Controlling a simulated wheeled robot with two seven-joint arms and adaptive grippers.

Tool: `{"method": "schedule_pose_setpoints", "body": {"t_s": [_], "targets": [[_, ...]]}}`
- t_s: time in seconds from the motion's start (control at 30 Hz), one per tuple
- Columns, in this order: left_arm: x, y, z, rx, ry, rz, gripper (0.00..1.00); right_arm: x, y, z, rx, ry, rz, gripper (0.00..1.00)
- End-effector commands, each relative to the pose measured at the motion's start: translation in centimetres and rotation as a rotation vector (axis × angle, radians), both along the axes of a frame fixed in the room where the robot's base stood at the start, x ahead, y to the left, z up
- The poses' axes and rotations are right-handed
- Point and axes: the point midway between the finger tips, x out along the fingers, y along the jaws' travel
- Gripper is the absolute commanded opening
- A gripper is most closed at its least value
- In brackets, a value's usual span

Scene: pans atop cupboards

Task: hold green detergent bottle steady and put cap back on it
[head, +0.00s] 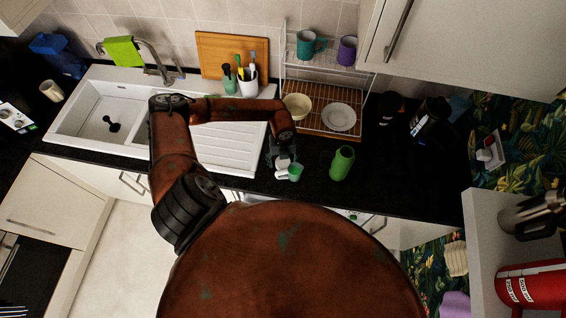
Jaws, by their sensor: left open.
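The green detergent bottle (342,163) stands on the dark counter, right of the middle. A small teal-green piece (295,173), which may be the cap, is on the counter to the left of the bottle. My left gripper (284,164) is open, reaching down just beside this small piece and apart from the bottle. The gripper's fingers are small and dark here, so whether they touch the small piece is unclear. A small white shape shows beside it, and I cannot tell what it is. My right gripper is not in view.
A dish rack (337,96) with a bowl (297,106), a plate (338,117) and mugs stands behind the bottle. The white sink (65,126) is at left. Dark items (432,124) stand at right. Some counter right of the bottle is clear.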

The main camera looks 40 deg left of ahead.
Motion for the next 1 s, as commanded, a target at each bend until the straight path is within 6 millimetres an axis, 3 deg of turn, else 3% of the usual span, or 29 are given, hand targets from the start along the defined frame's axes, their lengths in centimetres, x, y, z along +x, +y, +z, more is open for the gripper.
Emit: {"method": "schedule_pose_setpoints", "body": {"t_s": [0.2, 0.7, 1.0], "targets": [[-0.01, -0.01, 0.01, -0.001, 0.001, 0.0, 0.63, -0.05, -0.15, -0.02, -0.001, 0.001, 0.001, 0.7], [-0.01, -0.01, 0.05, -0.001, 0.001, 0.0, 0.29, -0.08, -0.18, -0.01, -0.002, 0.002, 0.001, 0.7], [0.06, -0.03, 0.89, -0.001, -0.001, -0.001, 0.28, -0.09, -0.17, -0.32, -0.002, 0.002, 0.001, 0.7]]}}
